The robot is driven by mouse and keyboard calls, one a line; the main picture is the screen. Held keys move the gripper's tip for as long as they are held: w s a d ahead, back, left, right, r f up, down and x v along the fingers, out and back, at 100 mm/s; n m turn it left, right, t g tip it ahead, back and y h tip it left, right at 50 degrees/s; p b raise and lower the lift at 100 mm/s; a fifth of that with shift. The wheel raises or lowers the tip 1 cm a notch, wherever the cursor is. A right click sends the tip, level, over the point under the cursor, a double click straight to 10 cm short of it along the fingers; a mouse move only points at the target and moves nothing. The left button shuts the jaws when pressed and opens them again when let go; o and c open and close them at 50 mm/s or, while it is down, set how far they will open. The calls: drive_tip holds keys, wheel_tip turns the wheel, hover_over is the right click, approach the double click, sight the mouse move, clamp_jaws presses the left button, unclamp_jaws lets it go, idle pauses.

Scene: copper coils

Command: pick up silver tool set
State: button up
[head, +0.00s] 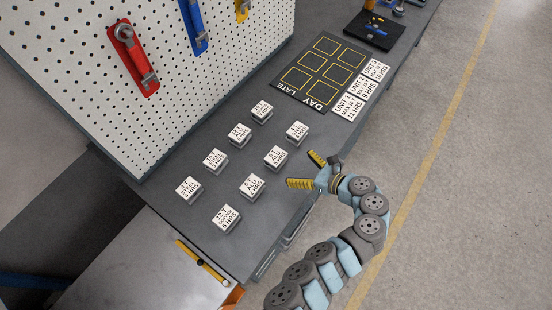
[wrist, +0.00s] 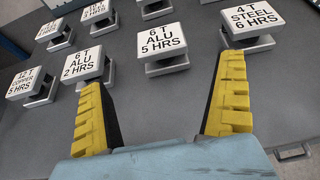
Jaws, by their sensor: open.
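No object is plainly a silver tool set. The nearest match is the group of white-labelled pieces on grey metal bases, in two rows on the dark bench. The near row holds the 4 T STEEL piece (head: 297,131) (wrist: 250,18), the 6 T ALU 5 HRS piece (head: 276,157) (wrist: 163,42), the 6 T ALU 2 HRS piece (head: 251,187) (wrist: 84,64) and the 12 T COPPER piece (head: 226,217) (wrist: 27,80). My gripper (head: 304,171) (wrist: 162,70) is open and empty at the bench's right edge, facing the 6 T ALU 5 HRS piece.
A pegboard (head: 90,95) with red (head: 130,57), blue (head: 192,25) and yellow tools stands behind the bench (head: 165,211). A DAY board (head: 290,88) with yellow squares and UNIT cards (head: 350,106) lie farther along. The floor (head: 480,200) at right is clear.

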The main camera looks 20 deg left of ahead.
sight(279, 158)
drive_tip(key=x, duration=1)
drive_tip(key=shift+w+a+r, duration=0.1)
drive_tip(key=shift+a, duration=0.2)
drive_tip(key=c, duration=1.2)
